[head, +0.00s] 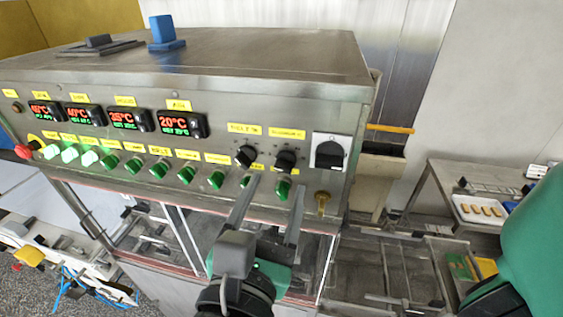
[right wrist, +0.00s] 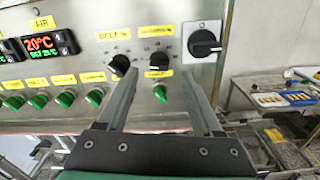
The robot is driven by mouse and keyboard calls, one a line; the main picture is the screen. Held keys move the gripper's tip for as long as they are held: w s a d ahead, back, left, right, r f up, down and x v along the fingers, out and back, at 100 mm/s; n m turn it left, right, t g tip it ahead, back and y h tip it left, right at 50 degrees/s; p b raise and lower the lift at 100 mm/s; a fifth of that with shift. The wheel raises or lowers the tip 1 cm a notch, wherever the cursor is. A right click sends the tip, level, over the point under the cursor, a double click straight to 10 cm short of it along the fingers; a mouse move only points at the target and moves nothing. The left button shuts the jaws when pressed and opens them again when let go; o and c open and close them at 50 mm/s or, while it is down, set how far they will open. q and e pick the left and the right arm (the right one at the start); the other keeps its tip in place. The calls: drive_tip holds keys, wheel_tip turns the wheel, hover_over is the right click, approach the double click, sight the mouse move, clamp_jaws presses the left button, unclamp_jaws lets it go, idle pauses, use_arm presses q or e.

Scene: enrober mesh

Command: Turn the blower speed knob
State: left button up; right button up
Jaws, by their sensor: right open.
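The control panel has two black speed knobs side by side under yellow labels. The right one, whose label looks like the blower one, is the knob (head: 286,159), also in the right wrist view (right wrist: 159,60). The left one is the belt knob (head: 245,156), which also shows in the right wrist view (right wrist: 120,63). My right gripper (head: 277,184) is open and empty, just below and in front of the knobs. In the right wrist view its fingertips (right wrist: 159,74) frame the right knob, one on each side. I cannot tell any contact. My left gripper is not in view.
A large black rotary switch (head: 330,153) on a pale plate sits right of the knobs. A red stop button (head: 22,152) is at far left.

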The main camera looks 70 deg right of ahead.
sight(283, 168)
drive_tip(key=d, duration=0.2)
drive_tip(key=d+p, duration=0.1)
drive_tip(key=d, duration=0.2)
drive_tip(key=shift+w+d, duration=0.2)
drive_tip(key=shift+d, duration=0.05)
clamp_jaws()
